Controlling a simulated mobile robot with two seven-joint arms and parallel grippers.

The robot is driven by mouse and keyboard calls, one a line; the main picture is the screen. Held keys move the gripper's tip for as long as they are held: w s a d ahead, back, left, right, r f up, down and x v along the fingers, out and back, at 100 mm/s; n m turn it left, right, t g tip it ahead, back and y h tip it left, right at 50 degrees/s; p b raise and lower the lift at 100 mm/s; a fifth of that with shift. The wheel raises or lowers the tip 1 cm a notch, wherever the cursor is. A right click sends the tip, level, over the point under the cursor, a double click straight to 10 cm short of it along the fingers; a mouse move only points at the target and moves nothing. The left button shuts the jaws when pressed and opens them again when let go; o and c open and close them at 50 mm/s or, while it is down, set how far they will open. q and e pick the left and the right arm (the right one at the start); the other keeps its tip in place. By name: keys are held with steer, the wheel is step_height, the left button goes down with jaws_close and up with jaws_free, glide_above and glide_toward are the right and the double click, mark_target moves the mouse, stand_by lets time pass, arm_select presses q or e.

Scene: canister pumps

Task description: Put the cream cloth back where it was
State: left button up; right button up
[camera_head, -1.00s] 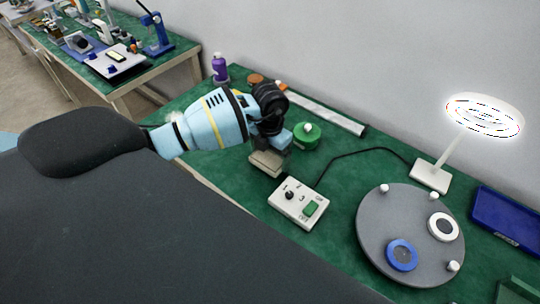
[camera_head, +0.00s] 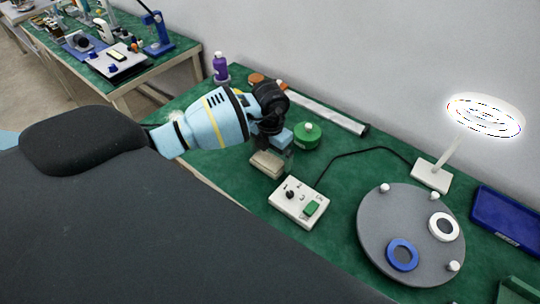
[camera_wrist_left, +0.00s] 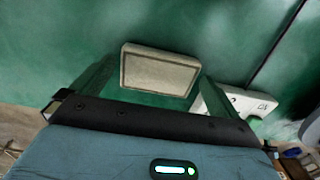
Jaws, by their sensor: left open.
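The cream cloth (camera_head: 266,164) looks like a small flat folded block on the green table, behind the white control box. My left gripper (camera_head: 279,152) is directly above it, pointing down. In the left wrist view, the cloth (camera_wrist_left: 160,72) lies between two spread, see-through fingers, with a gap at each side. The gripper is open and does not pinch it. The gripper partly covers the cloth's far side in the head view. My right gripper is not in view.
The control box (camera_head: 299,204) stands close in front of the cloth. A green round container (camera_head: 306,137) is just behind the gripper. A grey turntable (camera_head: 375,225) carrying rings, a lamp (camera_head: 432,178) and a blue tray (camera_head: 508,222) are to the right.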

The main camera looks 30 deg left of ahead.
mark_target(270, 159)
arm_select(q)
step_height(270, 159, up, 11)
stand_by(0.4)
stand_by(0.9)
